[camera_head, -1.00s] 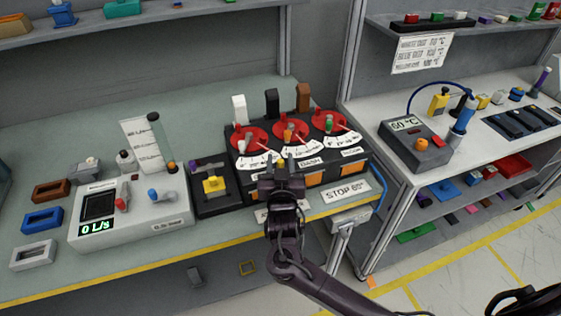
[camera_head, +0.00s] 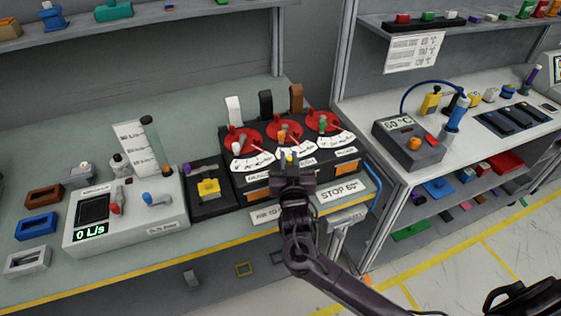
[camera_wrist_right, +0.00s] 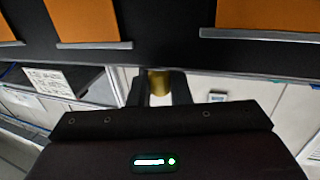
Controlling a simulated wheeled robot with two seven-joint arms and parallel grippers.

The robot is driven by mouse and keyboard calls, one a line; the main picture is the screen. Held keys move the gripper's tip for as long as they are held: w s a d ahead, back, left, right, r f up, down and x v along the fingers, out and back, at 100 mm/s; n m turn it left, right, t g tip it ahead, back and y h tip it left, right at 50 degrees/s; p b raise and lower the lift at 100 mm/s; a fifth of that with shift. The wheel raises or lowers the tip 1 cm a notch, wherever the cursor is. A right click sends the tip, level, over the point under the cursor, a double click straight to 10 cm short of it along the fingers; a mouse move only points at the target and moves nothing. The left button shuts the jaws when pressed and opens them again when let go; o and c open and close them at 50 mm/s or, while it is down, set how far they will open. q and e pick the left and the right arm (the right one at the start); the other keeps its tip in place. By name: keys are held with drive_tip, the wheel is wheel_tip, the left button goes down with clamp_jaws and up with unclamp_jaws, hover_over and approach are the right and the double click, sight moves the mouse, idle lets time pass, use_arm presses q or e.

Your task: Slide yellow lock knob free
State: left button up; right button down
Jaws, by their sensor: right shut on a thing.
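The dashboard module (camera_head: 232,178) is a black box with three red dials on its sloped top and orange panels on its front. My right gripper (camera_head: 290,161) is at the module's front, near the middle dial. It is shut on a small yellow lock knob (camera_head: 289,156). In the right wrist view, the yellow knob (camera_wrist_right: 159,82) shows between the two dark fingers (camera_wrist_right: 159,92), just below the module's black lower edge. The gripper hides part of the module's front, and the knob's mount is not clear. My left gripper is not in view.
A black unit with a yellow block (camera_head: 208,188) stands left of the module, beside a grey flow meter (camera_head: 120,215) reading 0 L/s. A "STOP 65" label (camera_head: 340,191) lies at the right front. The bench's yellow front edge (camera_head: 150,258) runs below.

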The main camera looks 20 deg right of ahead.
drive_tip(key=shift+d, duration=0.15)
drive_tip(key=c, duration=1.7)
unclamp_jaws()
drive_tip(key=o, duration=0.3)
drive_tip(key=shift+d, duration=0.2)
drive_tip(key=shift+s+a+f, duration=0.1)
drive_tip(key=shift+s+a, duration=0.2)
drive_tip(key=shift+s, duration=0.15)
drive_tip(key=b+v, duration=0.2)
drive_tip(key=v, duration=0.4)
drive_tip(key=shift+s, duration=0.4)
